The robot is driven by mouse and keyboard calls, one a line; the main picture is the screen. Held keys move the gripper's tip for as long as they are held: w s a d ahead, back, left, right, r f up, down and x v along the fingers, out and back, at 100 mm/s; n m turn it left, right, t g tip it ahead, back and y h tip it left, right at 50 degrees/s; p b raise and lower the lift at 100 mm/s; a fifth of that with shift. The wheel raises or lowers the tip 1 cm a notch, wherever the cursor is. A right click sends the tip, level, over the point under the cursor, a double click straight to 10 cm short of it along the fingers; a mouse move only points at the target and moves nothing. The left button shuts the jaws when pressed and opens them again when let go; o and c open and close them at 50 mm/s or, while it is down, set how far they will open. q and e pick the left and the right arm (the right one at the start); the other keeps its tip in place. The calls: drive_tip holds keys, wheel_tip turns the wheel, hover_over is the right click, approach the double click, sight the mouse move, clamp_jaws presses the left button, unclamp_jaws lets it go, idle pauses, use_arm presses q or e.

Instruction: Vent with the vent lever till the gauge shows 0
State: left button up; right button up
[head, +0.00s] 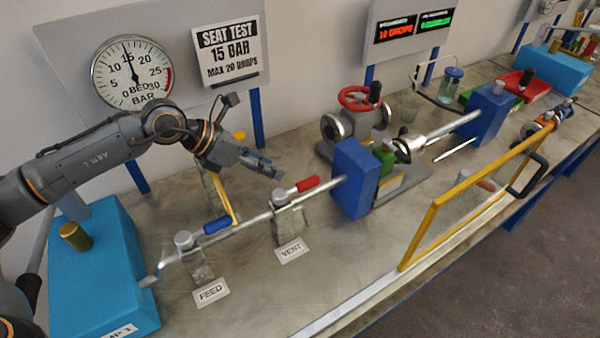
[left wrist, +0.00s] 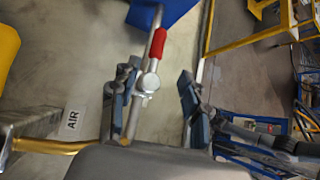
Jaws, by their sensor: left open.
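The vent lever (head: 307,184) has a red grip and sits on the pipe above the VENT label (head: 291,250). Its grip lies roughly along the pipe, pointing up and right. The round gauge (head: 131,73) on the back panel has its needle near 15. My left gripper (head: 262,166) is open and empty, above and left of the vent lever. In the left wrist view its fingers (left wrist: 156,104) stand wide apart, with the silver valve pivot between them in the picture and the red grip (left wrist: 161,44) further up. My right gripper is not seen.
The blue-gripped feed lever (head: 217,224) is left of the vent lever on the same pipe. A dark blue block (head: 355,180) stands to the right. A yellow-framed clear guard (head: 470,205) is along the front edge. Bare bench lies in front of the VENT label.

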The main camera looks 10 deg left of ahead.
sight(303, 181)
use_arm(q)
drive_tip(key=p+x, duration=0.3)
drive_tip(key=x, duration=0.6)
drive_tip(key=shift+w+d+f, duration=0.1)
drive_tip(key=shift+w+f, duration=0.05)
drive_tip(key=shift+w, duration=0.15)
drive_tip(key=shift+w+d+f, duration=0.15)
drive_tip(key=shift+d+f, duration=0.1)
drive_tip(key=shift+f, duration=0.15)
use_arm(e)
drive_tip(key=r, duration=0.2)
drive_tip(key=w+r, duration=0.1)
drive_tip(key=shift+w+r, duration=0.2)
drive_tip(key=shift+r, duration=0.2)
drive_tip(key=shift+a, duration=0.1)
use_arm(q)
clamp_jaws()
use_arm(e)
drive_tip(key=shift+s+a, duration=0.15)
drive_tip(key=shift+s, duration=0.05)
